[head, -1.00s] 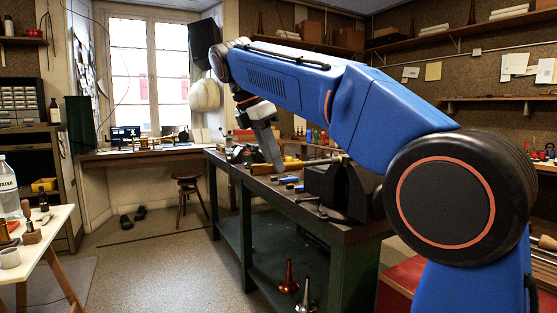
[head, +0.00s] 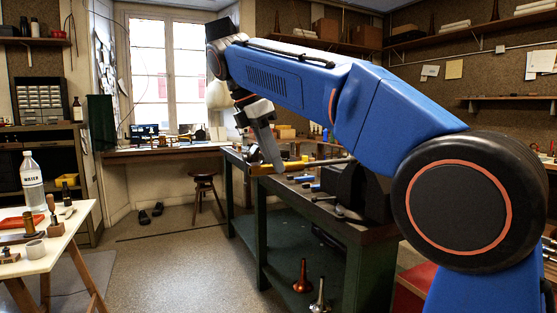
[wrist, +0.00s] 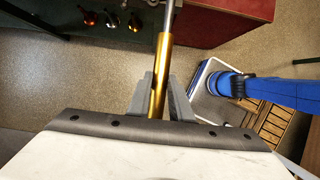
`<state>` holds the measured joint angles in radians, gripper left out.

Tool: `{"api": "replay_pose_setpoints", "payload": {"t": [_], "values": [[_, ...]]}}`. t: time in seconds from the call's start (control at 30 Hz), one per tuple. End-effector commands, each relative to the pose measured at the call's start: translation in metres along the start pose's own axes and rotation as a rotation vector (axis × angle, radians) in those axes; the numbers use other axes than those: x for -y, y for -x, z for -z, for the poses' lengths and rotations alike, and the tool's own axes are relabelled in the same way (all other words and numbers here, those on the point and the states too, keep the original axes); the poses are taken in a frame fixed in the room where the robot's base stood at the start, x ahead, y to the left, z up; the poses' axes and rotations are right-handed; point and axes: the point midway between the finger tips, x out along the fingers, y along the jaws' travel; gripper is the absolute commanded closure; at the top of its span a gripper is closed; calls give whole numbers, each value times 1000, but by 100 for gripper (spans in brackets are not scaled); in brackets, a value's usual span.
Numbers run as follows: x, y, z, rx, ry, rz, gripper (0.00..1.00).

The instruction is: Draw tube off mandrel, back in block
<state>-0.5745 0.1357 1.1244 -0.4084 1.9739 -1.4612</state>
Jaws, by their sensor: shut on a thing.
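My gripper (head: 273,168) is shut on a brass tube (head: 260,170), which it holds roughly level above the workbench. In the wrist view the tube (wrist: 160,75) lies between the grey fingers (wrist: 160,105). The steel mandrel (head: 325,162) runs left from the dark vise (head: 357,190) toward the tube. In the wrist view the mandrel (wrist: 169,18) runs in line with the tube and meets its far end. How much of it is inside the tube is hidden. A small wooden block (head: 57,228) stands on the white table; I cannot tell if it is the tube's block.
The green workbench (head: 250,215) carries tools near the vise. The white table (head: 45,256) at left holds a water bottle (head: 32,180) and small parts. A stool (head: 204,188) stands behind.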

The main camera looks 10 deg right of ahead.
Motion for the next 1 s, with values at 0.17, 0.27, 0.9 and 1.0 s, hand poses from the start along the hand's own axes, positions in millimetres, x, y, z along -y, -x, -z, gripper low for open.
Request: {"api": "replay_pose_setpoints", "payload": {"t": [0.17,0.27,0.9,1.0], "values": [[0,4,8,0,1,0,100],[0,5,12,0,0,0,100],[0,11,27,0,-1,0,100],[-3,8,27,0,-5,3,100]]}}
